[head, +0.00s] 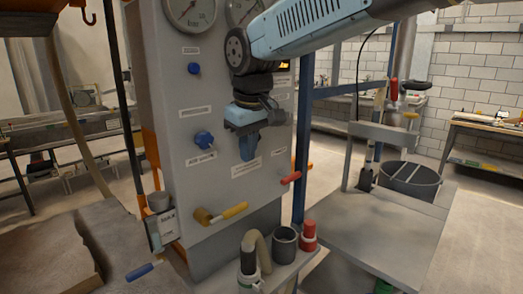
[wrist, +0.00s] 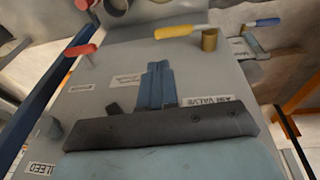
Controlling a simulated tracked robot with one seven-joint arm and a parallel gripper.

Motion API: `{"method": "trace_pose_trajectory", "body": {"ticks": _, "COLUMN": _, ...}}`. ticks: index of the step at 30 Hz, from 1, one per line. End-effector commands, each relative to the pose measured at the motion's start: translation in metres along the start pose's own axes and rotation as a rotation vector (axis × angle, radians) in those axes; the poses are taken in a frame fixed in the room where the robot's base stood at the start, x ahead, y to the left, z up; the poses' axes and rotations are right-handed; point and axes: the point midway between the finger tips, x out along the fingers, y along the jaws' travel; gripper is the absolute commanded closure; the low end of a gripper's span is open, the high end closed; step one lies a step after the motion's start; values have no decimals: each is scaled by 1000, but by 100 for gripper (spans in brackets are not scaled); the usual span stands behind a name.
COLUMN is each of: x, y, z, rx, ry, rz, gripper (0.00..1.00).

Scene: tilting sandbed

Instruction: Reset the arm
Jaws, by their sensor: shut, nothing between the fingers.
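My gripper (head: 248,148) hangs from my blue arm in front of the grey control panel (head: 175,120) in the head view. Its fingers are together, point down and hold nothing. In the wrist view my gripper (wrist: 155,68) shows as a closed pair of blue fingers, with the panel behind it. The arm reaches in from the upper right and is bent down at the wrist.
The panel carries gauges (head: 190,10), blue knobs (head: 203,139), a red handle (head: 290,178) and a yellow handle (head: 234,210). Below stand a dark cup (head: 285,242) and a red bottle (head: 308,236). A sandbed (head: 45,235) lies at left; a grey table (head: 385,235) is at right.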

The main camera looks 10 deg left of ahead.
Motion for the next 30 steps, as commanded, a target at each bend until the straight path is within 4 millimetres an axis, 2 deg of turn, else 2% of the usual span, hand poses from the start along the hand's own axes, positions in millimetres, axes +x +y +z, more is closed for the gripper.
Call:
{"method": "trace_pose_trajectory", "body": {"ticks": 5, "x": -12, "y": 40, "z": 46, "rx": 124, "ry": 24, "rz": 47, "gripper": 100}}
{"method": "trace_pose_trajectory", "body": {"ticks": 9, "x": -21, "y": 73, "z": 97, "rx": 251, "ry": 49, "rz": 88, "gripper": 100}}
{"method": "trace_pose_trajectory", "body": {"ticks": 15, "x": -28, "y": 105, "z": 173, "rx": 433, "ry": 90, "rz": 140, "gripper": 100}}
{"method": "trace_pose_trajectory", "body": {"ticks": 24, "x": -25, "y": 121, "z": 284, "rx": 699, "ry": 163, "rz": 200, "gripper": 100}}
{"method": "trace_pose_trajectory", "body": {"ticks": 27, "x": -20, "y": 119, "z": 313, "rx": 771, "ry": 186, "rz": 215, "gripper": 100}}
{"method": "trace_pose_trajectory", "body": {"ticks": 30, "x": -16, "y": 117, "z": 334, "rx": 825, "ry": 205, "rz": 225, "gripper": 100}}
